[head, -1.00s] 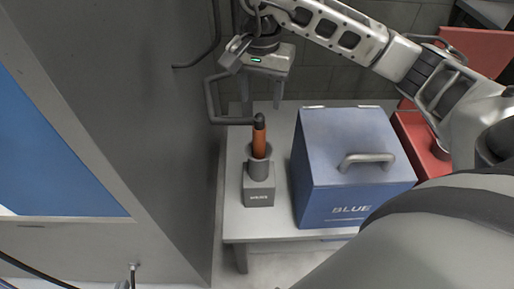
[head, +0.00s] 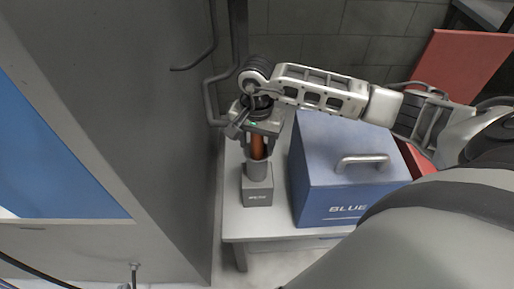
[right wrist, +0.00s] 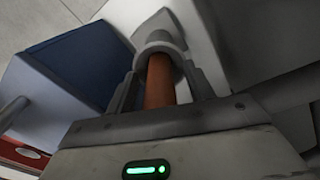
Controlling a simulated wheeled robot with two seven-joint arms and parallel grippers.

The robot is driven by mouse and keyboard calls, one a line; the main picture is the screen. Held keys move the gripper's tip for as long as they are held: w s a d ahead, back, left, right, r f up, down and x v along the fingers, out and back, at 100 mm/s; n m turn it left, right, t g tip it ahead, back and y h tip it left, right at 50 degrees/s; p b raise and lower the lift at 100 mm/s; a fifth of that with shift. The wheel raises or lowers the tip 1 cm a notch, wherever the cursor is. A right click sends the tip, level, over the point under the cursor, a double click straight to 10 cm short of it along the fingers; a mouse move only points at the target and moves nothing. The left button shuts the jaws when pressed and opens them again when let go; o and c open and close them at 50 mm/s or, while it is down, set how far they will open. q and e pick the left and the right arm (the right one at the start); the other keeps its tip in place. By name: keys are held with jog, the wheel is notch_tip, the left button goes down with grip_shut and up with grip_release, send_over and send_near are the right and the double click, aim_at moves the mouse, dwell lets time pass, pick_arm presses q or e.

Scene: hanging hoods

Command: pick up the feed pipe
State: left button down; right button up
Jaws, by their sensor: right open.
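The feed pipe (head: 257,147), an orange-brown upright rod, stands in the grey cup of a small holder block (head: 257,192) on the white table. My right gripper (head: 257,148) is above the holder, pointing down, with its fingers on either side of the pipe. The gripper hides the pipe's black top. In the right wrist view the pipe (right wrist: 160,82) runs between the two open fingers (right wrist: 163,88) into the grey cup (right wrist: 158,43). I cannot tell whether either finger touches it. My left gripper is out of view.
A blue box (head: 338,165) with a grey handle stands close to the right of the holder. A red box (head: 462,65) is behind it. A tall grey panel (head: 165,130) with a bent grey tube (head: 209,95) bounds the left side. Little free table (head: 235,215) shows around the holder.

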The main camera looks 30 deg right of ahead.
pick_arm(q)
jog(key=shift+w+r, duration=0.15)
pick_arm(e)
grip_shut()
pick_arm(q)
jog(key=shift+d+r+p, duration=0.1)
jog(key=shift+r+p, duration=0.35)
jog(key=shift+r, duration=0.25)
pick_arm(e)
notch_tip(320, 180, up, 20)
dwell(0.3)
